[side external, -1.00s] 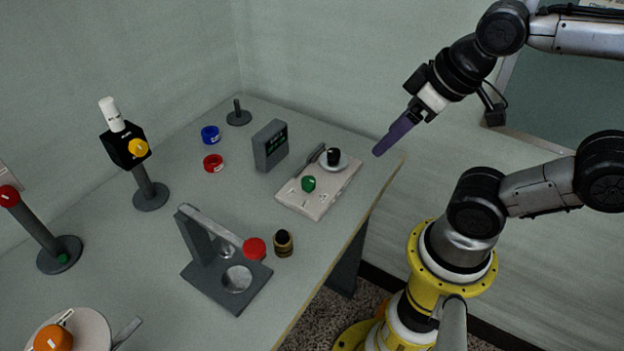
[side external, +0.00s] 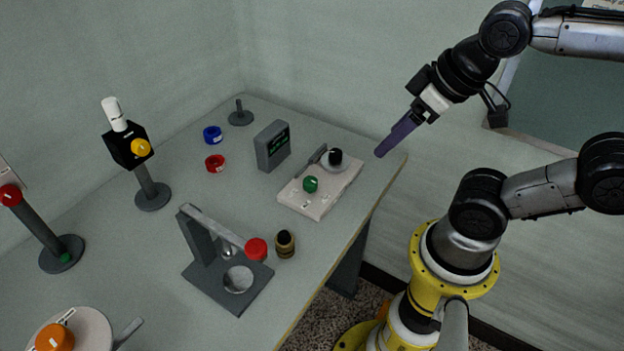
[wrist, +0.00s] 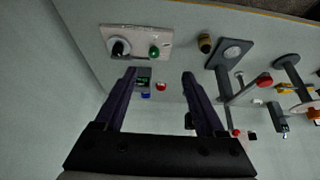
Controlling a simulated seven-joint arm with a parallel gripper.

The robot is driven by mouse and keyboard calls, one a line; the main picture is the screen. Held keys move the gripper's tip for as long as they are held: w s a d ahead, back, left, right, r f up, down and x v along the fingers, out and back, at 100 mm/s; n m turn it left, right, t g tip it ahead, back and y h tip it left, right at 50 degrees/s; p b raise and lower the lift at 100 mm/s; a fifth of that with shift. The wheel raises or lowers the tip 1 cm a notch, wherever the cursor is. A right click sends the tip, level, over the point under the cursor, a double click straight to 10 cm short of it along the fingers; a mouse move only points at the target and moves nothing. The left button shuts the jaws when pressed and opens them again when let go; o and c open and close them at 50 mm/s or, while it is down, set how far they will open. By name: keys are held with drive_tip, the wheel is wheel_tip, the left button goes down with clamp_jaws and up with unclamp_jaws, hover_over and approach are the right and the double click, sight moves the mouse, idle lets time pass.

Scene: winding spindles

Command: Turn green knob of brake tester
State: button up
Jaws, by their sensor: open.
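The brake tester is a pale flat plate (side external: 318,203) near the table's right edge. Its green knob (side external: 311,184) stands on the plate. A black knob (side external: 335,156) on a light round disc sits at the plate's far end, beside a grey lever. In the wrist view the plate (wrist: 138,33) lies at the upper left, with the green knob (wrist: 154,51) beyond the space between the fingers. My gripper (side external: 379,154) is in the air to the right of the plate, apart from it. In the wrist view its two purple fingers (wrist: 159,77) are wide apart with nothing between them.
A grey display box (side external: 272,146) stands left of the plate. A black and tan cylinder (side external: 285,244) and a grey stand with a red knob (side external: 256,249) are nearer the camera. Blue (side external: 212,135) and red (side external: 215,163) rings lie farther left.

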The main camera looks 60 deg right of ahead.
idle(0.4)
drive_tip(key=n+g, duration=0.5)
drive_tip(key=n, duration=0.4)
hover_over(310, 180)
wheel_tip(310, 180, down, 6)
drive_tip(key=shift+g, duration=0.3)
wheel_tip(310, 180, down, 15)
drive_tip(key=shift+r, duration=0.2)
clamp_jaws()
